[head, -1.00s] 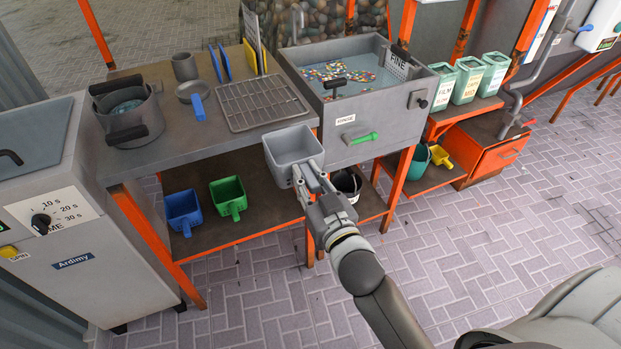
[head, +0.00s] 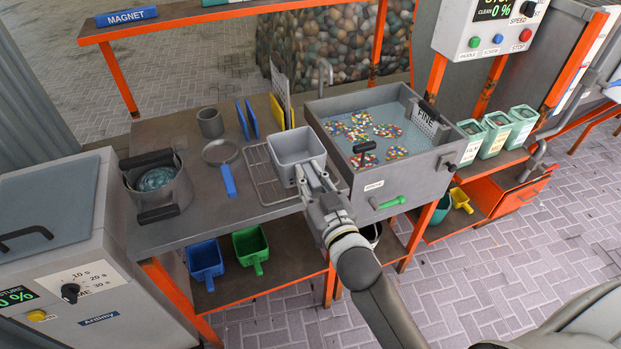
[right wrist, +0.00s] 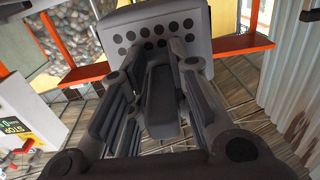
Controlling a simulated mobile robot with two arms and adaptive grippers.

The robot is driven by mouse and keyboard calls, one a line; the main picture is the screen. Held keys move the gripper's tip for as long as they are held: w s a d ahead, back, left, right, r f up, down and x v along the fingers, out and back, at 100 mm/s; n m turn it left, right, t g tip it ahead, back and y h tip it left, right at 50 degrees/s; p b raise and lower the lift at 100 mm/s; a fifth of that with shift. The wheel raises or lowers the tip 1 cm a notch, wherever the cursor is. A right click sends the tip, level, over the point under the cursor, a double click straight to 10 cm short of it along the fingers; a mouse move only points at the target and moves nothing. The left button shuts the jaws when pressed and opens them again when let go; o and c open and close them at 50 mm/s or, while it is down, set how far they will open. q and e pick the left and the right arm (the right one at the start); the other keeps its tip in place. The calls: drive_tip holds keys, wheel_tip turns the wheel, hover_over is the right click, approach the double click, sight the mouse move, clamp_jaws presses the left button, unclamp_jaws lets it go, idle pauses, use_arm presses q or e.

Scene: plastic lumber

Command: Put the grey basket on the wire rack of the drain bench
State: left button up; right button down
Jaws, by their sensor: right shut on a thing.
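The grey basket (head: 296,150) is in my right gripper (head: 312,178), which is shut on it at its near side. In the head view the basket is upright and overlaps the wire rack (head: 264,180) of the drain bench (head: 180,226). I cannot tell whether it touches the rack or hangs above it. The rack's left part and front edge show; the rest is hidden behind the basket and gripper. In the right wrist view the basket (right wrist: 160,32) shows its wall with holes beyond the fingers. My left gripper is not in view.
A tank (head: 340,106) with floating coloured bits stands right of the rack. A grey pot (head: 172,205), a strainer with blue handle (head: 228,182) and blue boards (head: 247,120) are left of it. Blue (head: 205,262) and green (head: 250,246) scoops sit on the lower shelf.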

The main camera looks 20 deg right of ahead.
drive_tip(key=w+f+b, duration=0.1)
drive_tip(key=w, duration=0.1)
drive_tip(key=w+f+b, duration=0.1)
drive_tip(key=shift+w+f, duration=0.15)
drive_tip(key=shift+w, duration=0.25)
drive_tip(key=shift+s+f+b, duration=0.1)
drive_tip(key=shift+f+b, duration=0.9)
drive_tip(key=shift+f, duration=0.1)
drive_tip(key=c, duration=1.3)
unclamp_jaws()
drive_tip(key=shift+o, duration=0.2)
drive_tip(key=s, duration=1.2)
drive_tip(key=shift+d, duration=0.15)
drive_tip(key=shift+f, duration=0.15)
